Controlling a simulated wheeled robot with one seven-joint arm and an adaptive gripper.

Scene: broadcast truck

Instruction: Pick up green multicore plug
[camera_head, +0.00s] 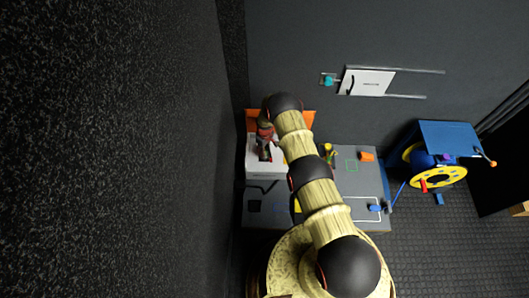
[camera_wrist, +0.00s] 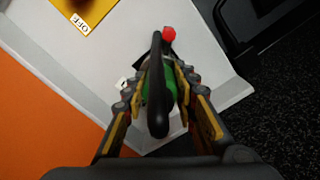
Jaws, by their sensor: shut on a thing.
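The green multicore plug (camera_wrist: 169,88) is between the two fingers of my gripper (camera_wrist: 162,78) in the wrist view. The fingers are shut on its sides. A black bar (camera_wrist: 157,60) runs over the plug and hides its middle. In the head view my gripper (camera_head: 265,137) is over a white box at the left end of the grey bench; the plug cannot be made out there. I cannot tell whether the plug touches the surface below it.
A red knob (camera_wrist: 169,34) shows just beyond the fingertips. The white box (camera_head: 254,150) and an orange panel (camera_head: 305,119) are beside my gripper, close to the dark left wall. A blue and yellow cable reel (camera_head: 438,177) stands at the right.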

